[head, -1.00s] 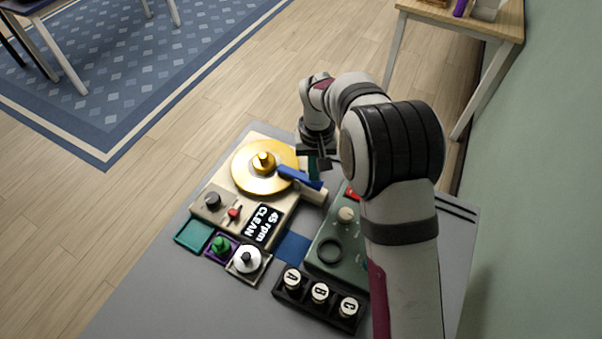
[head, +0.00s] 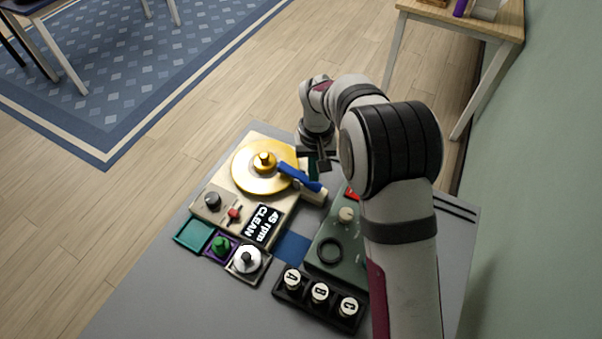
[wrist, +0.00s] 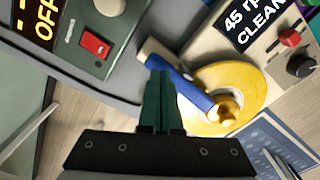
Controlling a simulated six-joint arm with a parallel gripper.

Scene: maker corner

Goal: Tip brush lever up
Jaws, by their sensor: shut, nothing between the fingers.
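The brush lever is a blue bar (head: 299,177) on a beige block (head: 313,196) at the right side of the gold turntable (head: 248,180). Its far end reaches over the platter edge in the head view. In the wrist view the blue bar (wrist: 195,90) runs from the block toward the gold spindle. My gripper (head: 323,167) is shut and empty, just behind the lever's block end. In the wrist view its green fingertips (wrist: 160,76) overlap the blue bar; I cannot tell whether they touch it.
The deck's display (head: 263,224) reads "45 rpm CLEAN", beside a red switch (head: 234,213) and dark knob (head: 212,200). A green control box (head: 330,250) stands close to the right.

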